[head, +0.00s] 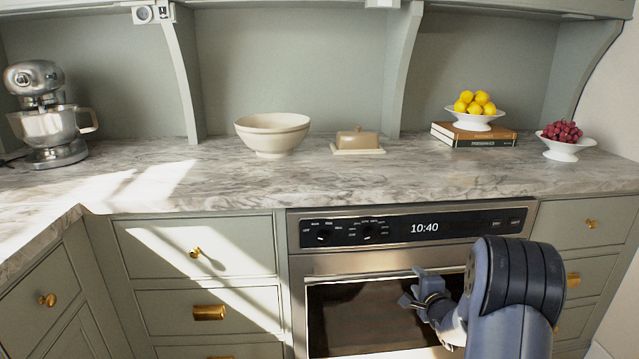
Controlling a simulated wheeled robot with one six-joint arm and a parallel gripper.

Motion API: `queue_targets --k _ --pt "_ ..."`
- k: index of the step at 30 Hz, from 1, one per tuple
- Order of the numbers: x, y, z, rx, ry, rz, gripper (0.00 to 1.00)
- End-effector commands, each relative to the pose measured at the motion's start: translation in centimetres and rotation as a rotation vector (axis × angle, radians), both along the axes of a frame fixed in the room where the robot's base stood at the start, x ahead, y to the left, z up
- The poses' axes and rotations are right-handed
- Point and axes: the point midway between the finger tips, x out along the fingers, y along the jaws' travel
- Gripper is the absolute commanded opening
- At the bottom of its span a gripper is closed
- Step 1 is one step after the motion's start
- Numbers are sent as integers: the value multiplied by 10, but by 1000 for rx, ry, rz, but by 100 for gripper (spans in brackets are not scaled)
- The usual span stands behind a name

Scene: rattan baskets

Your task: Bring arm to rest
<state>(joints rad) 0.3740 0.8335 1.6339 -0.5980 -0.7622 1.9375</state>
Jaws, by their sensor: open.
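My gripper (411,290) is in front of the oven door, below the oven's control panel. Its jaws are open, and I see nothing between them. My arm comes in from the lower right and its raised link hides the right part of the oven. The gripper is below the level of the countertop and apart from everything on it.
A marble countertop (220,182) runs above the oven (340,262) and drawers. On it stand a stand mixer (55,125), a cream bowl (272,132), a butter dish (357,143), books (470,138) under a lemon dish (476,121), and a grape bowl (562,148).

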Motion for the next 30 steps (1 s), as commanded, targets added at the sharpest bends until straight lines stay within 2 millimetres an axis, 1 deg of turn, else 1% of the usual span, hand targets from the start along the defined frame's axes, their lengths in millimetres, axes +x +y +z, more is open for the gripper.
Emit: queue_targets --k 1,6,12,13,15,19,30 --pt "10 1 -4 -1 -1 2 43" --pt "37 2 -10 0 -1 1 43" --pt "63 3 -15 0 0 0 43" --pt "65 3 -16 1 0 0 43" --pt "58 2 -17 2 -9 -1 43" --pt "54 2 -17 3 -18 1 43" --pt "52 2 -15 3 -21 1 43"
